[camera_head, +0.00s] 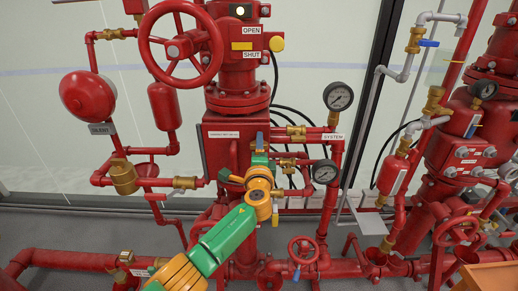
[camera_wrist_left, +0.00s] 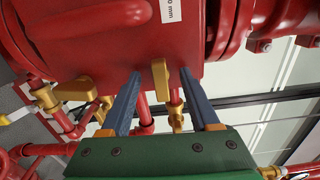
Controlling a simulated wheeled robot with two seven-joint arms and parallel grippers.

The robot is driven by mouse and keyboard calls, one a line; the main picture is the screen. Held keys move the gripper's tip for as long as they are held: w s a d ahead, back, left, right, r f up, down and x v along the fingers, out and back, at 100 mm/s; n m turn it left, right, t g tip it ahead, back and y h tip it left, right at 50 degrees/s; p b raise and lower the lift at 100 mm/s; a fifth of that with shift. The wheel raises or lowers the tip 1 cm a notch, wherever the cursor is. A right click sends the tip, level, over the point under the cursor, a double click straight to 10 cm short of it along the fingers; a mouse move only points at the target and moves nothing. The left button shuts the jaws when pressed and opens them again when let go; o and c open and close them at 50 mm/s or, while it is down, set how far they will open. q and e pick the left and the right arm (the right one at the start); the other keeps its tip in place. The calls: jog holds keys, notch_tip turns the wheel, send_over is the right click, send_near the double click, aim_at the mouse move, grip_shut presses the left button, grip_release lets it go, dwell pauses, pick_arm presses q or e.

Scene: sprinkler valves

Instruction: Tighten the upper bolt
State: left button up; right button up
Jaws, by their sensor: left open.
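My left gripper (camera_head: 260,146) reaches up to the front of the red valve body (camera_head: 226,148) in the head view, below the large handwheel. In the left wrist view my left gripper (camera_wrist_left: 160,75) is open, with its two blue-grey fingers apart. A brass bolt-like piece (camera_wrist_left: 160,82) on the red body shows between the fingers, with a gap visible on each side. I cannot tell for certain that this is the upper bolt. In the head view my gripper and wrist hide this spot. My right gripper is not in view.
A large red handwheel (camera_head: 181,45) is above. Two pressure gauges (camera_head: 338,96) and the brass-fitted pipes stand close to the right of my gripper. A red bell (camera_head: 87,96) hangs at left. A second valve assembly (camera_head: 462,140) stands at far right. Low pipes cross the floor.

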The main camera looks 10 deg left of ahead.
pick_arm(q)
jog(key=s+p, duration=0.2)
jog(key=s, duration=0.1)
jog(key=s+d+p, duration=0.1)
jog(key=s+p, duration=0.1)
jog(key=p, duration=0.1)
jog(key=shift+s, duration=0.4)
jog(key=s+a+f+n+g+h, duration=0.1)
jog(key=s+f+g, duration=0.3)
jog(key=f, duration=0.6)
jog(key=s+a+f+n+g, duration=0.2)
jog(key=s+f, duration=0.3)
jog(key=f, duration=0.5)
jog(key=s+a+f+n+g+h, duration=0.1)
jog(key=s+f+g, duration=0.3)
jog(key=f, duration=0.6)
jog(key=s+a+f+n+g, duration=0.1)
jog(key=s+f, duration=0.4)
jog(key=s, duration=0.7)
jog(key=s+a+f+n+g+h, duration=0.1)
jog(key=s+f+n+g, duration=0.2)
jog(key=s, duration=1)
jog(key=s+a+f+n+g, duration=0.2)
jog(key=s+f+n, duration=0.4)
jog(key=s+f, duration=0.3)
jog(key=s+b, duration=0.1)
jog(key=s, duration=0.2)
jog(key=shift+s+g, duration=0.3)
jog(key=shift+s, duration=0.05)
